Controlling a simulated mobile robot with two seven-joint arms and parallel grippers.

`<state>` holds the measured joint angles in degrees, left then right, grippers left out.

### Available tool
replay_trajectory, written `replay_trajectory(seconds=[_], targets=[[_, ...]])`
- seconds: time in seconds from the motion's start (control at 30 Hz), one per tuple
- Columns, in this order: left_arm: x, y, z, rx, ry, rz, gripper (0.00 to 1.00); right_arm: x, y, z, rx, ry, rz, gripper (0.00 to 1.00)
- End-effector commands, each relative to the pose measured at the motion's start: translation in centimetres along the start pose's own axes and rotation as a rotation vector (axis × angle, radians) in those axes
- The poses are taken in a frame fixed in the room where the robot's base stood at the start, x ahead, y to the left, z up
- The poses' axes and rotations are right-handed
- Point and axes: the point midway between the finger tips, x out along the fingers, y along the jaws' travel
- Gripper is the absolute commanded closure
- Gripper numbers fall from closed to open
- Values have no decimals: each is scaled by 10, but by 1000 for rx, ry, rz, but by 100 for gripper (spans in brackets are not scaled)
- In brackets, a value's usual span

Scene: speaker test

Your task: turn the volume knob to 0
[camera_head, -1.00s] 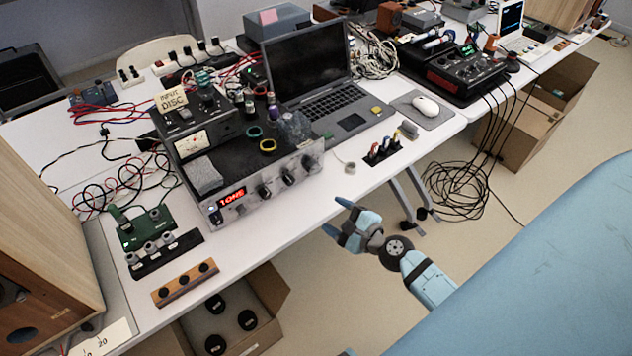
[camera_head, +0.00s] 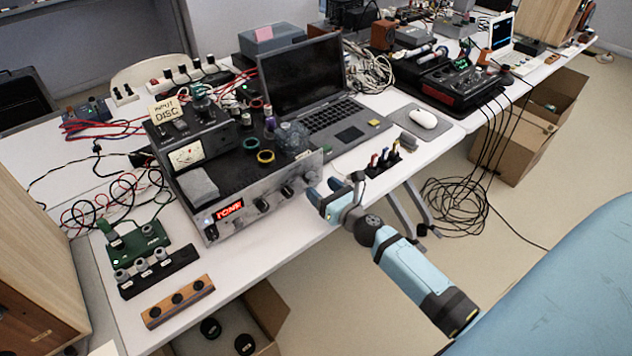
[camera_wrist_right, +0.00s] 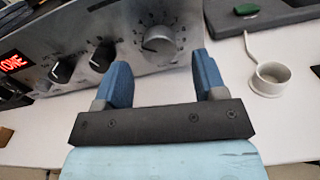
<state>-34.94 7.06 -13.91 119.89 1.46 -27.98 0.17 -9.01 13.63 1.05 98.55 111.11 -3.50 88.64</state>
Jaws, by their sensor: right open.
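The amplifier (camera_head: 240,213) stands on the white bench, its grey front panel facing me and a red display reading TONE (camera_head: 228,210). In the right wrist view, a large silver knob (camera_wrist_right: 158,42) with scale marks around it sits at the panel's right end. Its exact setting is too small to read. My right gripper (camera_head: 324,192) is just in front of the panel's right end. Its blue fingers (camera_wrist_right: 163,80) are open and empty, one on each side below the silver knob and apart from it. In the head view the gripper partly covers that end. My left gripper is out of view.
Two dark knobs (camera_wrist_right: 102,55) sit left of the silver knob. A small white ring-shaped cup (camera_wrist_right: 270,79) is right of the fingers. Colored plugs (camera_head: 384,160) stand in a black holder right of the gripper. A laptop (camera_head: 320,100) is behind.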

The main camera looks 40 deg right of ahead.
Motion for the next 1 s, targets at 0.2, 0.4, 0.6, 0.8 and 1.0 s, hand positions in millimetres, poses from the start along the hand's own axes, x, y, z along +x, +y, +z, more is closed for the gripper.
replay_trajectory(seconds=[0.2, 0.4, 0.6, 0.8, 1.0], targets=[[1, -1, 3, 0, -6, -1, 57, 26, 0, 0, -2, 0, 0, 35], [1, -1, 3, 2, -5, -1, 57, 32, 0, 0, -2, 1, 1, 35], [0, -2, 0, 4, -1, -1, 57, 32, 0, 0, -2, 0, 0, 40], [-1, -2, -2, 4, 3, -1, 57, 32, 0, 0, -2, 0, 0, 85], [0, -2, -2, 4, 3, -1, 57, 32, 0, 0, -9, 0, 0, 85]])
